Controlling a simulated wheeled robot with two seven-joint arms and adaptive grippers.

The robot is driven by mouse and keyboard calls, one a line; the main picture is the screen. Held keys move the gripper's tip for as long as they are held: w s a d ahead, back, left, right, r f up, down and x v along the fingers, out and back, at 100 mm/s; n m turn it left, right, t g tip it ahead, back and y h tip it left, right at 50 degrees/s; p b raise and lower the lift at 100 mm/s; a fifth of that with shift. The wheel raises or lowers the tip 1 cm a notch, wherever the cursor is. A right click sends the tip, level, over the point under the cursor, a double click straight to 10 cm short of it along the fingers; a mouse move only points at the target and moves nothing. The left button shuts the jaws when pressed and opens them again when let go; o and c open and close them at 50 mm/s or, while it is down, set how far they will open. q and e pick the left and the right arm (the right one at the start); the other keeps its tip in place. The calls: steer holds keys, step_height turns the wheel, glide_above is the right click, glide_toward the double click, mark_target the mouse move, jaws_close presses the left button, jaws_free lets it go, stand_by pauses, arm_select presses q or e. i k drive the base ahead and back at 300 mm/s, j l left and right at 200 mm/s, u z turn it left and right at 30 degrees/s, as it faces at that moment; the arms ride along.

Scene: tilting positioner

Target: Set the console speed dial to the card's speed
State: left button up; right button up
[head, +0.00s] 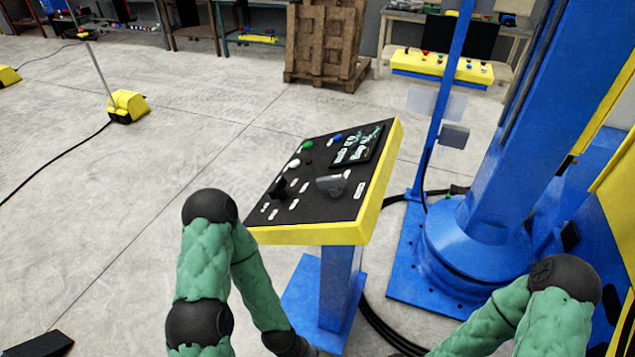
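The console (380,190) is a yellow-edged box with a black sloping panel on a blue post. A black knob (279,187) stands at the panel's left; its pointer and scale marks are too small to read. A larger grey control (333,185) sits right of it; I cannot tell which one is the speed dial. A dark display (357,145) at the panel's top right shows pale text that I cannot read. I cannot make out a speed card. Both my forearms run down past the bottom edge, so neither gripper shows.
A blue positioner column (490,150) on a wide base stands right of the console, with black cables (390,335) around it. A yellow pedal (127,106) lies on the floor at left. Wooden pallets (325,45) and workbenches stand behind. The floor left of the console is mostly clear.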

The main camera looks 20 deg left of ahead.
mark_target(278, 190)
steer(key=u, duration=0.85)
